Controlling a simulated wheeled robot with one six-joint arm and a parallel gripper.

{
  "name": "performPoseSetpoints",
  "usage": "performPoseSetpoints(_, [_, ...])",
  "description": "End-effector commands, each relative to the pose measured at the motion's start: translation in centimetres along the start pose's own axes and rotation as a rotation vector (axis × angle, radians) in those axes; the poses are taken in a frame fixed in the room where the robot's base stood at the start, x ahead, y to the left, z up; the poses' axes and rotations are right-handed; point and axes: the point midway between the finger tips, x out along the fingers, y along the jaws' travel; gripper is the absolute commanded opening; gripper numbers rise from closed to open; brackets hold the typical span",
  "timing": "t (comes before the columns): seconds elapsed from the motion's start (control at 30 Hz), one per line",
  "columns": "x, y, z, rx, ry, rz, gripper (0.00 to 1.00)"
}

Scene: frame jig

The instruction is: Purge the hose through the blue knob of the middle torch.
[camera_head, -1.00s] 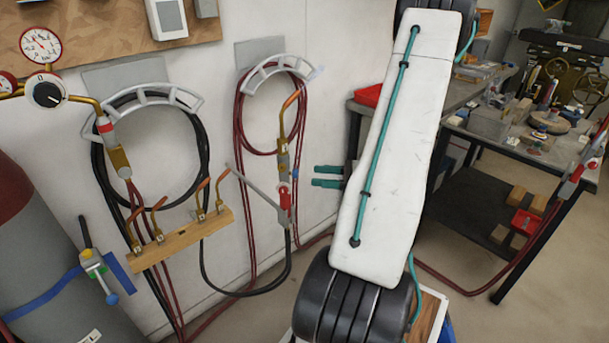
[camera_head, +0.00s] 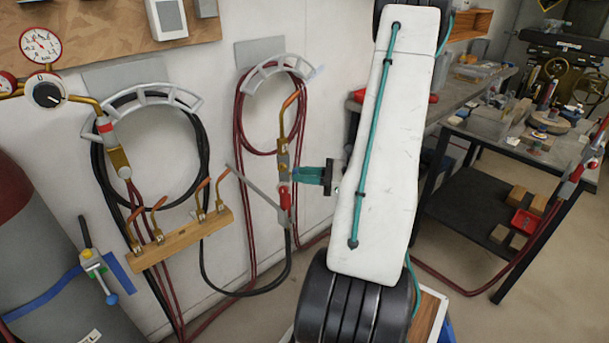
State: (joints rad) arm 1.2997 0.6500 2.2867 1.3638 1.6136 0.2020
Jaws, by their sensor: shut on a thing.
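The middle torch (camera_head: 283,148), with a copper tip, brass body and red part (camera_head: 284,198), hangs upright at the wall below a hose hanger. My gripper (camera_head: 297,175) reaches in from the right, its teal fingers close together at the torch's right side. It is shut on the blue knob, which the fingertips hide. The hose (camera_head: 239,200) hangs in dark red loops from the middle hanger.
A wooden rack (camera_head: 180,238) with several copper tips and a slanting grey rod (camera_head: 252,192) are left of the torch. Another torch (camera_head: 117,155) hangs farther left. A workbench (camera_head: 480,150) stands at right, with a further torch (camera_head: 572,170) at its edge.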

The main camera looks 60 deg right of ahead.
Motion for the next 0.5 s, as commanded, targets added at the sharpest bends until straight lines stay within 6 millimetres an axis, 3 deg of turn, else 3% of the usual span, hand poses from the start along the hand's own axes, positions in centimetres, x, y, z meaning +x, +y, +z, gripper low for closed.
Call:
performPoseSetpoints(0.27, [0.0, 0.01, 0.01, 0.066, 0.004, 0.0, 0.01])
performPoseSetpoints(0.5, [-0.01, 0.03, 0.04, 0.232, 0.013, 0.0, 0.01])
